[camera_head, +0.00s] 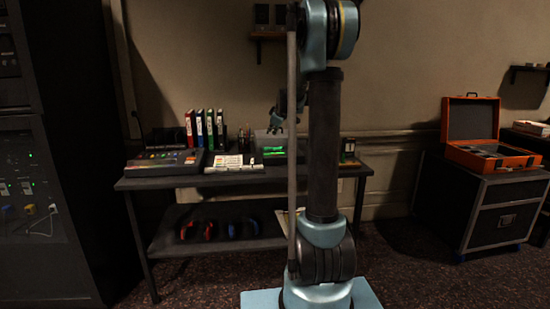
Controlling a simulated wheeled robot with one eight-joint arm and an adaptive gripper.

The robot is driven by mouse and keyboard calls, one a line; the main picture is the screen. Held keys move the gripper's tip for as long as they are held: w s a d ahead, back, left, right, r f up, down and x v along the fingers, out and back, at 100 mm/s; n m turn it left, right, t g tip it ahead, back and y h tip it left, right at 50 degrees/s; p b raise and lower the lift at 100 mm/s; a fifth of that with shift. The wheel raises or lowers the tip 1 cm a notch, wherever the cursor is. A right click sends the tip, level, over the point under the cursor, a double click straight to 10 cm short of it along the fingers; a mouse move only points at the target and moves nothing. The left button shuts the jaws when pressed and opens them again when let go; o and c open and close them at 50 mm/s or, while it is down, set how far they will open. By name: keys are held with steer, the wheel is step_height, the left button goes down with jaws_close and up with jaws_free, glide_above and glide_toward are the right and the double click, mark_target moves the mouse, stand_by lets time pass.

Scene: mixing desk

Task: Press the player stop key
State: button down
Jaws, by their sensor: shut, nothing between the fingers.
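My gripper (276,128) is small in the view, above the back of the desk (133,183) and beside my arm's dark column. It is shut and empty, pointing down. The stop key is too small to tell apart. The gripper looks apart from the desk things, but its exact height and depth are unclear.
A mixing console (166,162) sits at the desk's left, with several coloured binders (204,129) behind. Headphones (208,229) lie on the lower shelf. A dark rack (35,200) stands left; an orange case (472,137) sits on a trunk (495,210) at right.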

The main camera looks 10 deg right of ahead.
steer(key=shift+f, duration=4.3)
steer(key=shift+f, duration=0.65)
steer(key=shift+s+r, duration=0.1)
steer(key=shift+r, duration=0.65)
steer(key=shift+r, duration=0.1)
steer(key=shift+r, duration=2.4)
